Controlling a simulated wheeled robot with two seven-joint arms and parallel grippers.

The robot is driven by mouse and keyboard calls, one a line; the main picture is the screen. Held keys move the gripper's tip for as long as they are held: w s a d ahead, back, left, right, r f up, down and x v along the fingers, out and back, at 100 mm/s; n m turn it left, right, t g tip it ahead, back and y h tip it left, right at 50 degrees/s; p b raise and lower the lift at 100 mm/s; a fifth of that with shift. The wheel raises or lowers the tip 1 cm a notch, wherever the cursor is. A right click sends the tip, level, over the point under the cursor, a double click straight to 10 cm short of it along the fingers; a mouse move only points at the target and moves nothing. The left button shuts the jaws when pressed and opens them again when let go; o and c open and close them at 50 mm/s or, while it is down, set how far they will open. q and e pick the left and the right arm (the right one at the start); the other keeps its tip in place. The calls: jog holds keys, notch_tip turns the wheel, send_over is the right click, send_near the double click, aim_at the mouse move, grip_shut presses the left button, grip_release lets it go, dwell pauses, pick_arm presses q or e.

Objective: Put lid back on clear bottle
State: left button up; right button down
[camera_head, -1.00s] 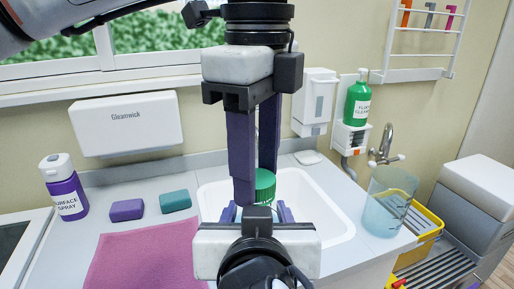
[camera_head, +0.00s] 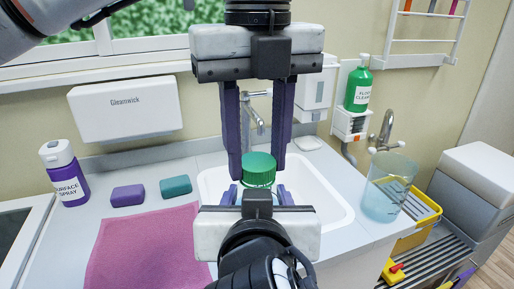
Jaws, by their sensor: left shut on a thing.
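The green ribbed lid (camera_head: 259,168) is in the middle of the head view, in front of the sink. My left gripper (camera_head: 258,164) points down from above and is shut on the lid, one purple finger on each side. My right gripper (camera_head: 258,196) reaches in from below, just under the lid, with a fingertip showing on each side. A little of something clear, probably the bottle, shows between these fingertips; my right wrist hides the rest. I cannot tell whether the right fingers touch it or whether the lid touches the bottle.
A white sink (camera_head: 334,208) with a tap lies behind. A pink cloth (camera_head: 140,250), purple (camera_head: 128,195) and teal (camera_head: 175,186) sponges and a spray bottle (camera_head: 65,178) are on the left. A clear beaker (camera_head: 388,190) stands at the counter's right edge.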

pick_arm(q)
jog(key=m, duration=0.4)
jog(key=shift+m, duration=0.3)
jog(key=m, duration=1.7)
jog(key=shift+m, duration=0.3)
jog(key=m, duration=1.2)
jog(key=shift+m, duration=0.4)
jog(key=o, duration=1.1)
